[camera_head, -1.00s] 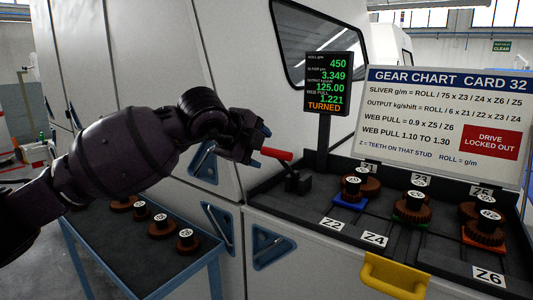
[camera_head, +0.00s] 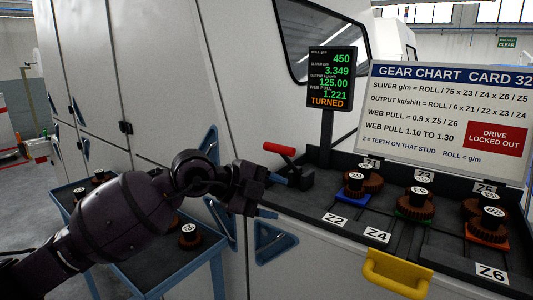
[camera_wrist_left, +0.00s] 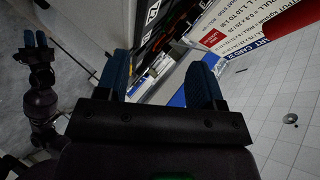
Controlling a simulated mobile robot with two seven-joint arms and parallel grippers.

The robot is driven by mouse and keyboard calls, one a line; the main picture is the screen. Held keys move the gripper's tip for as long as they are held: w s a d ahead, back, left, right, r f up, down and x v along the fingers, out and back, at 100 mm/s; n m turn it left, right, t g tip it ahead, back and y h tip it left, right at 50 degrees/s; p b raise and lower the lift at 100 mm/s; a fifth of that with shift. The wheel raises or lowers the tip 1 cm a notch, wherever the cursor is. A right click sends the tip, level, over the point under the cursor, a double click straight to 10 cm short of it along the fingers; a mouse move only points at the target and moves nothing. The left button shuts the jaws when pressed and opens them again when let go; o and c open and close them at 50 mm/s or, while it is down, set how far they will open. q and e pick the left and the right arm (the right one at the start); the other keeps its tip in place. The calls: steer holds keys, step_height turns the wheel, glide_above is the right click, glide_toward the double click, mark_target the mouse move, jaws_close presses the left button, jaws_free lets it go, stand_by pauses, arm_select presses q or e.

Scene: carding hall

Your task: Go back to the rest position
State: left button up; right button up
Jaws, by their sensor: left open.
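My left gripper (camera_head: 272,197) is open and empty in the head view, in front of the machine's dark shelf edge and below the red-handled lever (camera_head: 280,149). It is apart from the lever handle. Its two blue fingers stand apart in the left wrist view (camera_wrist_left: 160,82), with nothing between them. My other arm shows at the left of the wrist view, with the blue fingertips of my right gripper (camera_wrist_left: 35,40); they are too small to tell whether open or shut. The right gripper is not in the head view.
Brown gears (camera_head: 414,206) stand on the dark shelf behind the Z2 and Z4 labels. A yellow handle (camera_head: 396,274) juts from the front. A blue-framed cart (camera_head: 170,282) with gears stands at lower left, partly behind my arm. A display (camera_head: 330,78) reads TURNED.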

arm_select(q)
steer(key=s+a+f+n+h, duration=0.2)
steer(key=s+f+h, duration=0.3)
steer(key=f+h, duration=0.15)
steer(key=s+a+f+n+t+y, duration=0.2)
steer(key=a+f+n+t+y, duration=0.3)
steer(key=a+f+n+t, duration=0.3)
steer(key=s+a+f+n+t+y, duration=0.3)
steer(key=a+f+n+t+y, duration=0.3)
steer(key=a+f+n, duration=0.3)
steer(key=s+a+f+n+g+y, duration=0.3)
steer(key=s+a+f, duration=0.1)
steer(key=s+f, duration=0.5)
steer(key=s+a+f+n+g+y, duration=0.4)
steer(key=s+a+f, duration=0.1)
steer(key=s+f, duration=0.4)
steer(key=shift+s+a+f, duration=0.25)
steer(key=shift+s+f, duration=0.1)
steer(key=shift+f, duration=0.1)
arm_select(e)
steer(key=shift+s+f, duration=0.15)
steer(key=shift+s, duration=0.25)
steer(key=shift+w+r, duration=0.2)
steer(key=shift+w, duration=0.2)
steer(key=shift+s+f, duration=0.1)
steer(key=shift+s, duration=0.05)
